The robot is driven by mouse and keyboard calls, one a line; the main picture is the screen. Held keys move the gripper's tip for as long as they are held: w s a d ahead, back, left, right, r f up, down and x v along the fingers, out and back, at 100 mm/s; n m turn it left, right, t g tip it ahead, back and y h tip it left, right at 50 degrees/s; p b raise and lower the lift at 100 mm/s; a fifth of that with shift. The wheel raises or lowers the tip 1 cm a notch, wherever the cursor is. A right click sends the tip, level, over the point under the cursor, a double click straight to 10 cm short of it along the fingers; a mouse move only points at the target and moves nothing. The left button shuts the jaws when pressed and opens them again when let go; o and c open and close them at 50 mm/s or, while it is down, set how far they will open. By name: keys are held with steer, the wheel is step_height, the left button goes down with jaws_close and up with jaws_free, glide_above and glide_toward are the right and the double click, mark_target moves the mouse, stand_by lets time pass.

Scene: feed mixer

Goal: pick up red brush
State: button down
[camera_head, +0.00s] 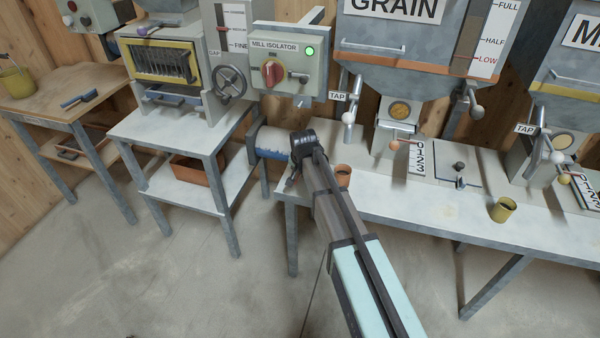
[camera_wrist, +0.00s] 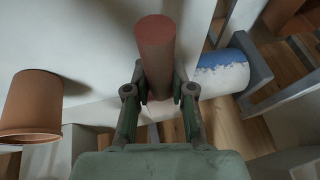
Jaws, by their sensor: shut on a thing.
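My gripper (camera_wrist: 160,98) is shut on a dull red cylinder (camera_wrist: 155,45) in the wrist view. The cylinder stands up between the two fingers with its round flat end towards the camera. No bristles show on it, so I cannot tell from its shape whether it is the red brush. In the head view my gripper (camera_head: 299,150) is at the left end of the long bench (camera_head: 400,200), and the red cylinder is not discernible there. I see no other clear red brush.
An orange-brown cup (camera_wrist: 30,105) stands left of the gripper in the wrist view; in the head view a cup (camera_head: 343,175) is beside my arm. A blue-and-white drum (camera_head: 272,143) is close left. A blue-handled brush (camera_head: 78,99) lies far left.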

step_height(320, 180, up, 19)
steer(key=b, duration=0.1)
steer(key=shift+f, duration=0.15)
steer(key=shift+a, duration=0.1)
stand_by(0.6)
